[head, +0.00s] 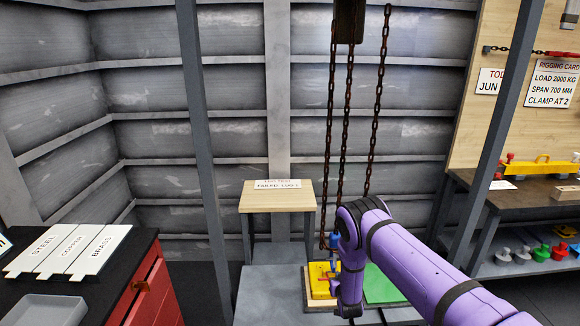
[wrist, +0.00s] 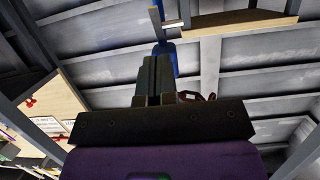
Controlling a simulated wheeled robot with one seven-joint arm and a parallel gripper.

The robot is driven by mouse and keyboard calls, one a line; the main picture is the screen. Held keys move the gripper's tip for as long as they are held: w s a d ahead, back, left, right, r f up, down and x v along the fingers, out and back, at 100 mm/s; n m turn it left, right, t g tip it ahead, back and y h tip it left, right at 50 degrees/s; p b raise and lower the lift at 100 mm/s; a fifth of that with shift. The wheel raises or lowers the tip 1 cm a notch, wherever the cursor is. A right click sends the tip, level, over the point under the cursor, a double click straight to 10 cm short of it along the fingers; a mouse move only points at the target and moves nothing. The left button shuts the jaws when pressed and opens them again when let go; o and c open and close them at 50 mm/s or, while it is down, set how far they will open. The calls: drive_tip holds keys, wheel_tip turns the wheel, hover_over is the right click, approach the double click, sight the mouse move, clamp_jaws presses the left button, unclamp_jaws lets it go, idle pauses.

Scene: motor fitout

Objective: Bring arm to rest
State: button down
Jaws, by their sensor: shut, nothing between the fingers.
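My purple arm (head: 420,255) reaches in from the lower right and bends down at its elbow in front of the hanging chains. My gripper (wrist: 158,62) shows in the wrist view with its dark fingers together and nothing held. A blue piece (wrist: 165,58) with a short pale metal pin shows just beyond the fingertips; I cannot tell whether they touch. In the head view a small blue part (head: 335,241) shows beside the arm near the chain ends. The gripper itself is mostly hidden there by the arm.
Rusty chains (head: 348,130) hang from a dark block (head: 349,20). A yellow piece (head: 320,281) and a green panel (head: 384,286) lie below. A red cabinet (head: 150,290) stands left, a small sign table (head: 277,196) behind, and a workbench (head: 530,192) right.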

drive_tip(key=w+r+m+g, duration=0.1)
drive_tip(key=w+r, duration=0.2)
drive_tip(key=r, duration=0.9)
drive_tip(key=w+r+g, duration=0.1)
drive_tip(key=w+r, duration=0.2)
drive_tip(key=r, duration=1)
drive_tip(key=s+d+r+g, duration=0.15)
drive_tip(key=s+r, duration=0.25)
drive_tip(key=r, duration=0.8)
drive_tip(key=s+d+r+g, duration=0.15)
drive_tip(key=s+r, duration=0.35)
drive_tip(key=r, duration=0.7)
drive_tip(key=s+d+r+g, duration=0.1)
drive_tip(key=s+r, duration=0.7)
drive_tip(key=s, duration=0.2)
drive_tip(key=s+d+r+g, duration=0.1)
drive_tip(key=s+d+r, duration=0.1)
drive_tip(key=s+r, duration=0.7)
drive_tip(key=s+d+n+g, duration=0.1)
drive_tip(key=s+d+g, duration=0.1)
drive_tip(key=s, duration=2.6)
drive_tip(key=shift+s+r, duration=0.15)
drive_tip(key=shift+r, duration=0.1)
